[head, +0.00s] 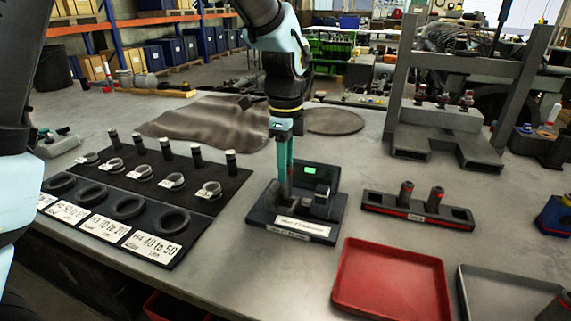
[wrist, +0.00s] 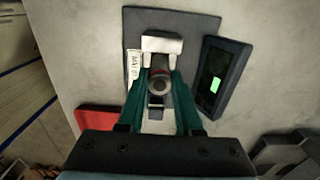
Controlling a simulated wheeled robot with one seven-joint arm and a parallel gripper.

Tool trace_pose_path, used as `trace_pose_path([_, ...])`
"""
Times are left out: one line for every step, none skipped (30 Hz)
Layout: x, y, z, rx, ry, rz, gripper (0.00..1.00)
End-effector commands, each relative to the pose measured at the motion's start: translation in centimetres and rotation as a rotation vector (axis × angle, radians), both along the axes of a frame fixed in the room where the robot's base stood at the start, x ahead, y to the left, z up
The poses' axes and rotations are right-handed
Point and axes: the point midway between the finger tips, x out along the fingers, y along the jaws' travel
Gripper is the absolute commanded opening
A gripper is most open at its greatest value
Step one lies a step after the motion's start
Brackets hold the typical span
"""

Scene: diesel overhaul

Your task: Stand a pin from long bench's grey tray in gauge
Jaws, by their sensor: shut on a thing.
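The gauge (head: 305,222) is a dark block with a label on its front and a raised panel with a lit green display (head: 318,171). In the wrist view its base (wrist: 200,22) and pale block (wrist: 162,45) lie under my fingers. My gripper (head: 284,192) points down over the left part of the gauge. It is shut on a pin (wrist: 158,86), seen end-on as a round metal top between the teal fingertips. In the head view the fingers hide the pin; I cannot tell whether it rests on the gauge.
A red tray (head: 388,247) lies in front. A dark rack (head: 385,205) holds two upright pins. A black mat (head: 215,205) on the left carries several pins, rings and labelled round recesses. A grey press frame (head: 468,67) stands behind. Bare bench separates gauge and rack.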

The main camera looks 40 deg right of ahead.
Motion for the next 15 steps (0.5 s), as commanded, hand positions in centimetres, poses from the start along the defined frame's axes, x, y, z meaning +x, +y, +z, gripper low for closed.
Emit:
trace_pose_path([0.01, -0.02, 0.05, -0.001, -0.001, 0.000, 0.00])
trace_pose_path([0.02, -0.01, 0.05, -0.001, -0.001, 0.000, 0.00])
trace_pose_path([0.02, -0.01, 0.06, -0.001, -0.001, 0.000, 0.00])
trace_pose_path([0.02, -0.01, 0.06, -0.001, -0.001, 0.000, 0.00])
trace_pose_path([0.02, -0.01, 0.06, -0.001, -0.001, 0.000, 0.00])
trace_pose_path([0.02, -0.01, 0.06, -0.001, -0.001, 0.000, 0.00])
trace_pose_path([0.03, -0.01, 0.04, -0.001, -0.001, 0.000, 0.00])
trace_pose_path([0.03, -0.01, 0.02, -0.001, -0.001, 0.000, 0.00])
trace_pose_path([0.03, -0.01, -0.03, -0.001, -0.001, 0.000, 0.00])
trace_pose_path([0.04, 0.00, -0.09, -0.001, -0.001, 0.000, 0.00])
trace_pose_path([0.04, 0.00, -0.15, 0.000, 0.000, 0.000, 0.00])
trace_pose_path([0.05, 0.01, -0.26, 0.000, 0.000, 0.000, 0.00])
trace_pose_path([0.06, 0.02, -0.34, 0.000, 0.000, 0.001, 0.00])
trace_pose_path([0.06, 0.03, -0.43, 0.000, 0.000, 0.001, 0.00])
trace_pose_path([0.07, 0.03, -0.56, 0.000, 0.000, 0.001, 0.00])
